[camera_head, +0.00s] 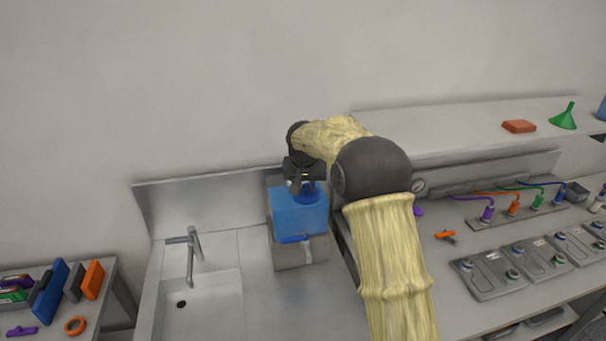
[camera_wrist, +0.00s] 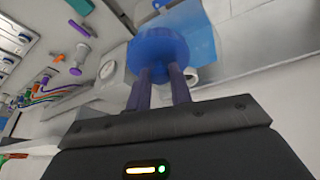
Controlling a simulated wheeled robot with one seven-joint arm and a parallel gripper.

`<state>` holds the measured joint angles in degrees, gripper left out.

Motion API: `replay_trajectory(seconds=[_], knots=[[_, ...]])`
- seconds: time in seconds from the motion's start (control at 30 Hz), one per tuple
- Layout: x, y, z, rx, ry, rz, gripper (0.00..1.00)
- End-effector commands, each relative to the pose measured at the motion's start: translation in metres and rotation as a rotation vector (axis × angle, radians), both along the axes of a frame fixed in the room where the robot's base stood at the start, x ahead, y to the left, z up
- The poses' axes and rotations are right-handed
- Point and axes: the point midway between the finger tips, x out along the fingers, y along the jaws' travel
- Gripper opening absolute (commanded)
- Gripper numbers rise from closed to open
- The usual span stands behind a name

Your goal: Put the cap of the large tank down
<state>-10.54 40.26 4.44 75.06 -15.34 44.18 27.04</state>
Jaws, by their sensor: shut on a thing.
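The large tank (camera_head: 298,218) is a translucent blue box on a grey stand beside the sink; part of it also shows behind the cap in the wrist view (camera_wrist: 203,35). My gripper (camera_head: 306,184) is over the tank's top, pointing down. In the wrist view my gripper (camera_wrist: 160,76) has its two fingers shut on the round blue cap (camera_wrist: 158,48). The cap shows only partly in the head view (camera_head: 309,195), below the gripper. I cannot tell whether the cap touches the tank's top or is just above it. The tank's opening is hidden.
A sink with a tap (camera_head: 191,245) is left of the tank. A bench with grey cell holders (camera_head: 487,276), coloured plugs and an orange clamp (camera_head: 446,235) is at the right. The counter front is clear.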

Motion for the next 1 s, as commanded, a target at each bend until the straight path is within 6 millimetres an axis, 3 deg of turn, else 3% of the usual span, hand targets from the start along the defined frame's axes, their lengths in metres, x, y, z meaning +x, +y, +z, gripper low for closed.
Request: replay_trajectory(seconds=[0.37,0.57,0.8,1.0], knots=[[-0.013,-0.022,-0.091,-0.01,0.005,0.03,0.0],[-0.035,-0.047,-0.169,-0.013,0.012,0.048,0.0],[-0.089,-0.084,-0.28,-0.005,0.016,0.073,0.0],[-0.143,-0.11,-0.347,0.008,0.014,0.083,0.0]])
